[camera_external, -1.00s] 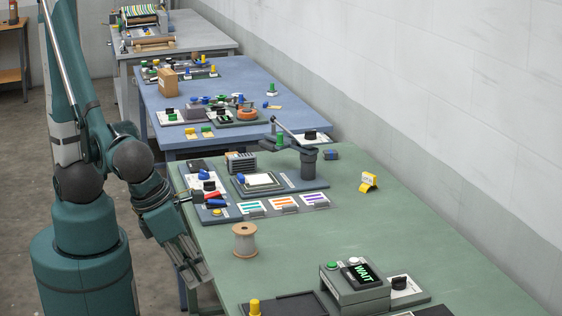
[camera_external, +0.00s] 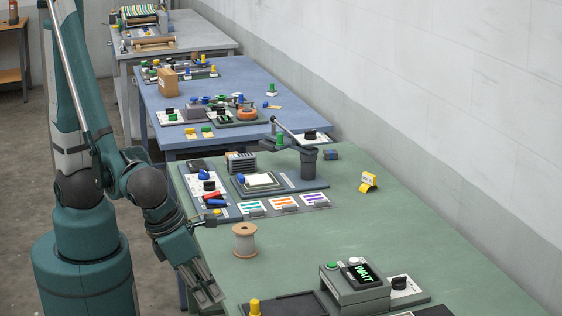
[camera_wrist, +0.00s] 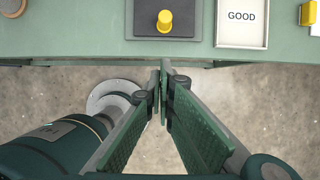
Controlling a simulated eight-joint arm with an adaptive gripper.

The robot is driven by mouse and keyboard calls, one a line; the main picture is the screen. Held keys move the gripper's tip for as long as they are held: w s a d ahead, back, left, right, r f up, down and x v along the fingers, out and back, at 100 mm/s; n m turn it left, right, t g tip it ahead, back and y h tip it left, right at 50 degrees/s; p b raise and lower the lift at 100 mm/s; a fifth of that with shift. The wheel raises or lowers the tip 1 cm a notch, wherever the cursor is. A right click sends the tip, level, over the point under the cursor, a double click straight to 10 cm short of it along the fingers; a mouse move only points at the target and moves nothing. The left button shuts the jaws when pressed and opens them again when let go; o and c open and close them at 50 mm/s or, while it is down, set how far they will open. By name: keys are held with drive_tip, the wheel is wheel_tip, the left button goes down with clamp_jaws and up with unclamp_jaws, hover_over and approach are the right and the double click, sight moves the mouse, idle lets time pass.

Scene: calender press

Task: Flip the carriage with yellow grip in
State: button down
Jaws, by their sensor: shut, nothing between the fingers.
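A yellow grip (camera_external: 254,307) stands up at the near bottom edge of the green table in the external view. In the wrist view the yellow grip (camera_wrist: 165,21) sits on a dark flat plate (camera_wrist: 178,22), which I take to be the carriage. My gripper (camera_external: 212,296) hangs just off the table's left edge, to the left of the grip. In the wrist view my gripper (camera_wrist: 163,80) is shut and empty over the floor, just short of the table edge, with the grip ahead of it. The fingers touch nothing.
A white tray marked GOOD (camera_wrist: 241,20) lies right of the plate. A wooden spool (camera_external: 244,240) stands near the table's left edge. A grey box with a WAIT display (camera_external: 362,274) stands to the right. The green table's middle (camera_external: 310,235) is clear.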

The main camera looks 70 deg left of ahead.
drive_tip(key=shift+w+f+b, duration=0.2)
drive_tip(key=shift+w+f, duration=0.35)
drive_tip(key=shift+w, duration=0.35)
drive_tip(key=shift+w+f+b, duration=0.15)
drive_tip(key=shift+w+f, duration=0.45)
drive_tip(key=shift+w, duration=0.3)
drive_tip(key=shift+w+f+b, duration=0.2)
drive_tip(key=shift+w+f, duration=0.35)
drive_tip(key=shift+w, duration=0.35)
drive_tip(key=shift+w, duration=0.1)
drive_tip(key=b, duration=0.2)
approach(284, 309)
drive_tip(key=x, duration=0.3)
drive_tip(key=s+x, duration=0.1)
drive_tip(key=x, duration=0.1)
drive_tip(key=shift+w+a+f, duration=0.1)
drive_tip(key=shift+f, duration=0.1)
drive_tip(key=shift+w+r, duration=0.1)
drive_tip(key=shift+w, duration=0.45)
